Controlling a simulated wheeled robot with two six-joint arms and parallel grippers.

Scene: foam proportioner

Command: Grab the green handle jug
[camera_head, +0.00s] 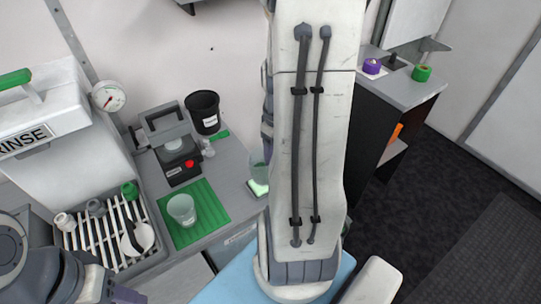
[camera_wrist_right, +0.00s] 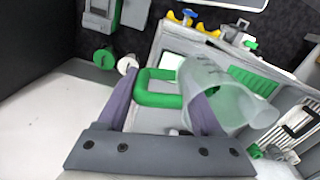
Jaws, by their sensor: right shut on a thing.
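The green handle jug shows in the right wrist view as a translucent, tilted-looking body (camera_wrist_right: 228,92) with a green loop handle (camera_wrist_right: 158,98). My right gripper (camera_wrist_right: 168,100) has its two purple-grey fingers at the handle and is shut on it. In the head view a translucent cup-like body (camera_head: 257,167), probably this jug, shows at the left edge of my right arm, which hides the rest and the right gripper. My left arm is at the bottom left of the head view; a dark finger-like part (camera_head: 128,294) shows at the frame edge, its opening unclear.
A clear cup (camera_head: 182,207) stands on a green mat (camera_head: 205,237). Behind it are a grey device (camera_head: 172,150) with a red button and a black cup (camera_head: 203,111). A drying rack (camera_head: 105,240) is at left. Purple (camera_head: 372,66) and green (camera_head: 422,73) items sit on the right counter.

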